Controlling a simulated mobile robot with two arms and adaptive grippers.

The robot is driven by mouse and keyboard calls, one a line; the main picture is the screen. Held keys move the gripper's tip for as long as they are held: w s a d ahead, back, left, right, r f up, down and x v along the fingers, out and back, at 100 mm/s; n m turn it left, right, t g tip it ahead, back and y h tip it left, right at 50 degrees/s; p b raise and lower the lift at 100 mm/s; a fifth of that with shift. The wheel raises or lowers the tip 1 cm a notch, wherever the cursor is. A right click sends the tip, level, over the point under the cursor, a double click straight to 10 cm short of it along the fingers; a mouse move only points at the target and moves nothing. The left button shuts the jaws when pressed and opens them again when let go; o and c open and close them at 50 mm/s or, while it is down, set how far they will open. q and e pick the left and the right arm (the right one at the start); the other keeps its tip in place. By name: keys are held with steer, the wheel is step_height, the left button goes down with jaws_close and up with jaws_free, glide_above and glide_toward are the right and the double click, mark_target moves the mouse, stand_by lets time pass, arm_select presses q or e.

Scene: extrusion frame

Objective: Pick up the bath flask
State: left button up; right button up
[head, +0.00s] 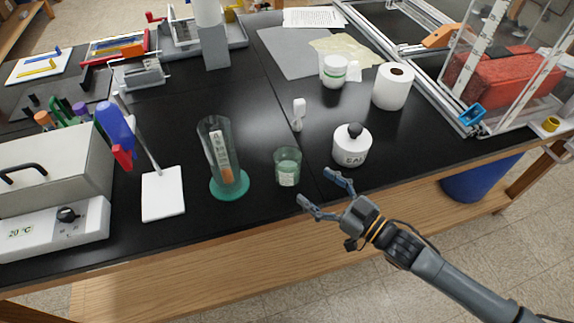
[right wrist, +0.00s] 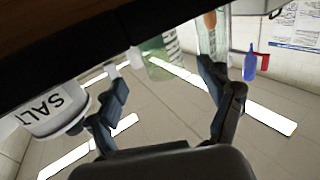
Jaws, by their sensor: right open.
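No vessel is clearly marked as the bath flask, and I cannot tell which one it is. A white bath-like unit (head: 60,232) reading 20 °C stands at the left with its lid shut, so its inside is hidden. A small green glass beaker (head: 287,167) stands upright near the table's front edge. It also shows between the fingers in the right wrist view (right wrist: 160,58), apart from them. My right gripper (head: 320,190) is open and empty at the front edge, just right of the beaker; the wrist view shows its spread fingers (right wrist: 165,100). My left gripper is not in view.
A tall glass cylinder (head: 221,160) on a green base stands left of the beaker. A white salt jar (head: 351,150) stands right of it. A white roll (head: 393,86), a lidded tub (head: 334,70) and an aluminium frame (head: 432,92) lie farther back. The black tabletop's middle is mostly clear.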

mark_target(297, 173)
steer(key=x, duration=0.4)
steer(key=shift+w+a+p, duration=0.35)
steer(key=shift+a+p, duration=0.05)
steer(key=shift+p, duration=0.15)
steer(key=p+x, duration=0.1)
steer(key=x, duration=0.2)
steer(key=shift+w+a, duration=0.15)
steer(key=shift+a, duration=0.05)
steer(key=shift+w+a+f, duration=0.15)
steer(key=shift+w+a, duration=0.15)
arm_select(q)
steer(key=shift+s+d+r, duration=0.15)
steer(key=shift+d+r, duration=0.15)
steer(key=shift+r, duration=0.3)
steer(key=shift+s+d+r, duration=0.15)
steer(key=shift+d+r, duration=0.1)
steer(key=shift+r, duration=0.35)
arm_select(e)
steer(key=shift+s+d, duration=0.1)
steer(key=shift+c, duration=0.4)
steer(key=c, duration=1.2)
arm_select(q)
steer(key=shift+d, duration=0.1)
arm_select(e)
steer(key=shift+r, duration=0.2)
